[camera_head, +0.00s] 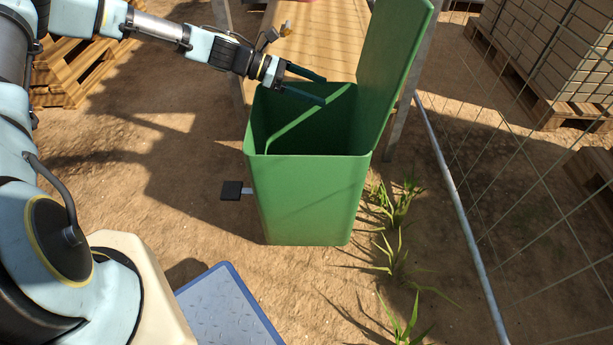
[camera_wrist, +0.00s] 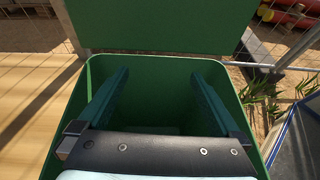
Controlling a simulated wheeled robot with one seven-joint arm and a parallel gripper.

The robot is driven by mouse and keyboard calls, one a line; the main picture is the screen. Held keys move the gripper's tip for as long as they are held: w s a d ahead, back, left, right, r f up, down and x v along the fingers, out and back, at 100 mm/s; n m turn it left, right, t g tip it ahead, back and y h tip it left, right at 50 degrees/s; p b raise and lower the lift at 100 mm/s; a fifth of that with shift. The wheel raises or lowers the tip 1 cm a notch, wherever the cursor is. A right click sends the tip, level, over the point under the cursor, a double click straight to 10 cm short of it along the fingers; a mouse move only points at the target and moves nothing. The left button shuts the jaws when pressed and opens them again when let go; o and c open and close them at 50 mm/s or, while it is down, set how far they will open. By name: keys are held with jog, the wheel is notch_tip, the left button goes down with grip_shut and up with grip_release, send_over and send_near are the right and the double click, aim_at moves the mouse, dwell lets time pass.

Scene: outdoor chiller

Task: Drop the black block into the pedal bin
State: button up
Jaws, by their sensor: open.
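The green pedal bin (camera_head: 308,195) stands on the dirt with its lid (camera_head: 392,65) raised; its black pedal (camera_head: 232,190) sticks out at the left. In the wrist view the bin's rim (camera_wrist: 160,57) surrounds the view of my fingers, with the lid (camera_wrist: 155,25) upright behind. My gripper (camera_head: 322,88) is open and empty over the bin's mouth; in the wrist view its two fingers (camera_wrist: 158,90) are spread apart with nothing between them. I cannot make out the black block in either view; the bin's floor is dark and mostly hidden.
A wooden table (camera_head: 325,35) stands right behind the bin. A wire fence (camera_head: 530,180) runs along the right, with grass tufts (camera_head: 395,205) beside the bin. Wooden pallets (camera_head: 75,65) lie at the back left. Bare dirt is open left of the bin.

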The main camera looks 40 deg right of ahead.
jog(key=p+v, duration=0.1)
jog(key=v, duration=0.9)
jog(key=shift+w+a, duration=0.2)
jog(key=shift+a, duration=0.05)
jog(key=shift+r, duration=0.1)
